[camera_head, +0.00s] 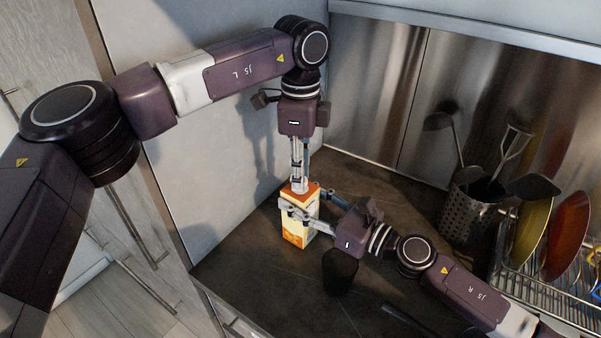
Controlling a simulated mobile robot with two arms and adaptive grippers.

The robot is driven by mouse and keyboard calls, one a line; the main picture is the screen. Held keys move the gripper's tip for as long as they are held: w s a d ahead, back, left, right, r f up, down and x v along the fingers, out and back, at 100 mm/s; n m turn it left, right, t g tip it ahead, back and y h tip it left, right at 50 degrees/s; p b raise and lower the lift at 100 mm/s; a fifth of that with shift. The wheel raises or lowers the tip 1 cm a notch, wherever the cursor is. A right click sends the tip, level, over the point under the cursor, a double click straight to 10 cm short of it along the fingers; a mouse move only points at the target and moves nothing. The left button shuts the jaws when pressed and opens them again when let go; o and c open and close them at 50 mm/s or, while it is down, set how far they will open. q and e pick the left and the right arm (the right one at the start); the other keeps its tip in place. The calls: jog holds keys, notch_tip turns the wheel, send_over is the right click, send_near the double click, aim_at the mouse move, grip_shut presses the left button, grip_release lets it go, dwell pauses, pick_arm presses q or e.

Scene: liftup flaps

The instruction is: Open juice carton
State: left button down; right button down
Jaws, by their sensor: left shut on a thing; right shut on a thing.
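The juice carton (295,233) is a small upright box, cream and orange with an orange top. It stands on the dark counter near the grey wall. My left gripper (299,188) points straight down from above, its fingers together at the carton's top. It is shut on a part there; the fingers hide whether this is a flap or cap. My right gripper (303,210) comes in from the right, with its fingers on either side of the carton's upper body. It is shut on the carton.
A dark cup (339,271) stands on the counter (259,265) just right of the carton. A perforated metal utensil holder (467,212) with ladles is at the back right. A dish rack (540,290) with a yellow plate (535,232) and a red plate (567,235) is at far right.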

pick_arm(q)
jog(key=shift+r, duration=1)
jog(key=shift+r, duration=2)
pick_arm(e)
jog(key=c, duration=1)
grip_release()
jog(key=shift+o, duration=0.2)
jog(key=shift+d, duration=0.15)
pick_arm(q)
jog(key=shift+s+f, duration=0.1)
pick_arm(e)
jog(key=v, duration=1.2)
